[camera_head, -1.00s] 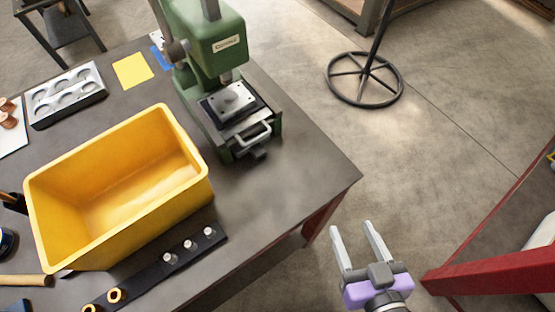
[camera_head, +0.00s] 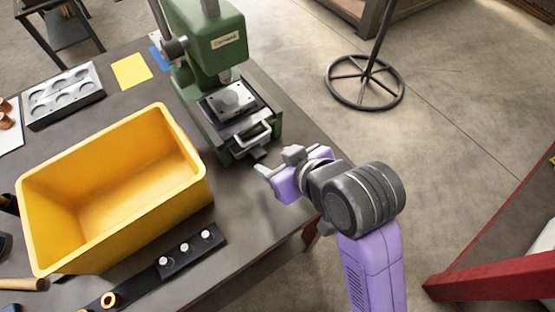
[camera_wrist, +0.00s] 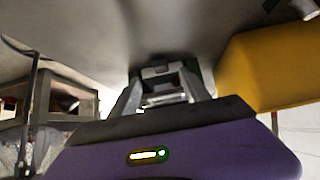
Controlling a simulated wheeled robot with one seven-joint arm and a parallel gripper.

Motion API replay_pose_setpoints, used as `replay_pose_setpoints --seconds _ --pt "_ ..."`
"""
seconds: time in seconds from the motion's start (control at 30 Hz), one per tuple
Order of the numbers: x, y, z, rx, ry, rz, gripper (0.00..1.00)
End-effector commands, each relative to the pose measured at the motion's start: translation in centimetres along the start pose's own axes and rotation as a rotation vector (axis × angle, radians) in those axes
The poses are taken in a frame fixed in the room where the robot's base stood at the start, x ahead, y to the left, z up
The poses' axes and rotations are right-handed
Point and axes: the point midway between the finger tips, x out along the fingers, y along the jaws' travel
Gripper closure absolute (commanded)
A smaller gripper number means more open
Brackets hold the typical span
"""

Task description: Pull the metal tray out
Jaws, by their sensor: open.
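The metal tray (camera_head: 232,124) sits in the base of the green press (camera_head: 218,42), with a metal block (camera_head: 231,99) on the plate behind its front. Its pale loop handle (camera_head: 252,136) faces the front edge of the table. My gripper (camera_head: 273,162) is open and empty, just in front of the handle and slightly to its right, pointing toward the press. In the wrist view, the handle and tray front (camera_wrist: 164,92) show between my two open fingers (camera_wrist: 161,98), apart from them as far as I can tell. The fingertips are partly hidden in the head view.
A yellow bin (camera_head: 112,190) stands left of the press. A dark bar with knobs (camera_head: 190,250) lies before it. A grey holed block (camera_head: 65,95) and yellow note (camera_head: 132,70) lie at the back left. Open floor is to the right; a red beam (camera_head: 490,270) crosses the lower right.

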Motion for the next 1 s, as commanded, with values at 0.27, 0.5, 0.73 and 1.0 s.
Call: replay_pose_setpoints --seconds 0.27,0.5,0.73,1.0 --pt "0.0 -0.1 0.0 -0.002 -0.004 -0.002 0.45" --pt "1.2 -0.1 0.0 -0.001 -0.005 -0.003 0.45" --pt "4.6 -0.1 0.0 -0.001 -0.004 -0.003 0.45" --pt "7.3 0.0 0.0 -0.001 -0.003 -0.001 0.45"
